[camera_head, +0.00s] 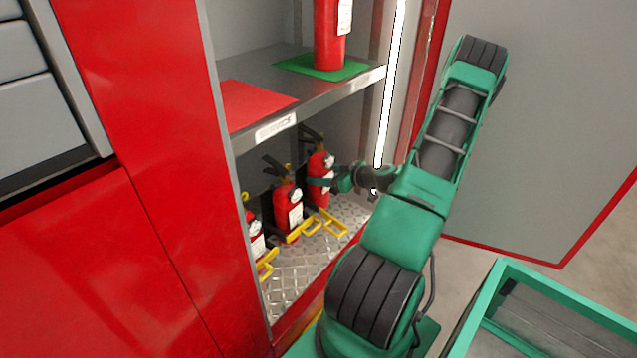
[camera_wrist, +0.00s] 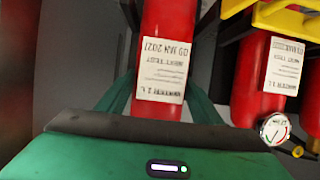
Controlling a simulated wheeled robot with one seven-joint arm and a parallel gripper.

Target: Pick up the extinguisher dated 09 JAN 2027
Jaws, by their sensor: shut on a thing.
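The held extinguisher (camera_head: 319,196) is red with a black handle and stands upright at the right end of the row on the cabinet's lower floor. In the wrist view the same extinguisher (camera_wrist: 168,50) shows a white label, upside down, that appears to read 09 JAN 2027. My gripper (camera_head: 326,181) reaches in from the right and is shut on its body; the green fingers (camera_wrist: 163,104) lie on both sides of it. A second extinguisher (camera_head: 288,212) stands just left of it; its label in the wrist view (camera_wrist: 284,66) seems to bear a MAR date.
A third extinguisher (camera_head: 254,236) stands further left. Yellow brackets (camera_head: 318,224) stand at the front of the row on the tread-plate floor (camera_head: 300,270). A shelf (camera_head: 310,101) above carries a red mat (camera_head: 255,101) and another extinguisher (camera_head: 329,35) on a green mat (camera_head: 320,68).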

